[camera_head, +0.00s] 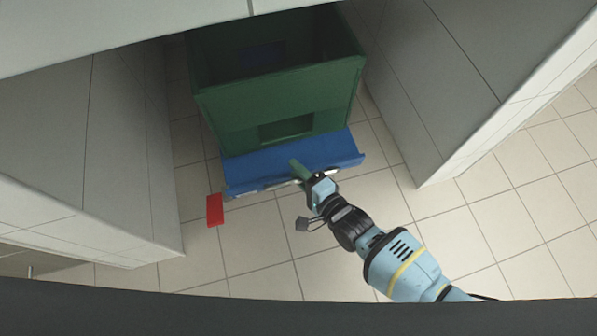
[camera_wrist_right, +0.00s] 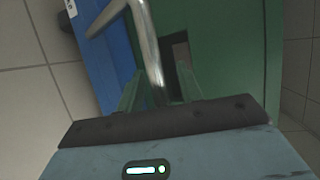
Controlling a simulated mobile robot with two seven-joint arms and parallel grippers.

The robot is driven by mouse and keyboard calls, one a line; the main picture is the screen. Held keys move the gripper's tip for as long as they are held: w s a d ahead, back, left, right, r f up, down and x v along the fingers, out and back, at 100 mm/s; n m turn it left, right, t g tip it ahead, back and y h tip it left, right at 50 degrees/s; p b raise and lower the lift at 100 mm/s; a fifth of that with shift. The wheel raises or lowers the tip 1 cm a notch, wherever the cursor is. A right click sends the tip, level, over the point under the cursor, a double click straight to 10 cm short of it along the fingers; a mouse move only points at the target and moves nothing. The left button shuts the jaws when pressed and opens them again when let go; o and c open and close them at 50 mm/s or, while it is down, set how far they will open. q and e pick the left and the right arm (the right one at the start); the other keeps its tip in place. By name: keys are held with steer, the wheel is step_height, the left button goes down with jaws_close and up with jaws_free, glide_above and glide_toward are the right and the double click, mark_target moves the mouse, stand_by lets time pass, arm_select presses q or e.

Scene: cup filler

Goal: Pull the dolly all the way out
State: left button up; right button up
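The blue dolly (camera_head: 250,168) stands on the tiled floor between two wall panels, under a large green crate (camera_head: 240,108). A thin metal handle bar (camera_head: 284,183) runs along its front edge; a red pedal (camera_head: 214,210) is at its front left. My right gripper (camera_head: 298,168) is at the dolly's front edge, by the handle. In the right wrist view, the bent metal bar (camera_wrist_right: 148,45) reaches between the green fingers (camera_wrist_right: 160,85), which stand apart with gaps beside the bar. The bar's end is hidden behind the gripper body. My left gripper is not in view.
Pale wall panels stand close on the left (camera_head: 100,150) and right (camera_head: 420,90) of the crate. Open tiled floor (camera_head: 250,255) lies in front of the dolly and to the right. A dark edge crosses the bottom of the head view.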

steer(key=shift+a, duration=0.1)
jaws_close()
stand_by(0.3)
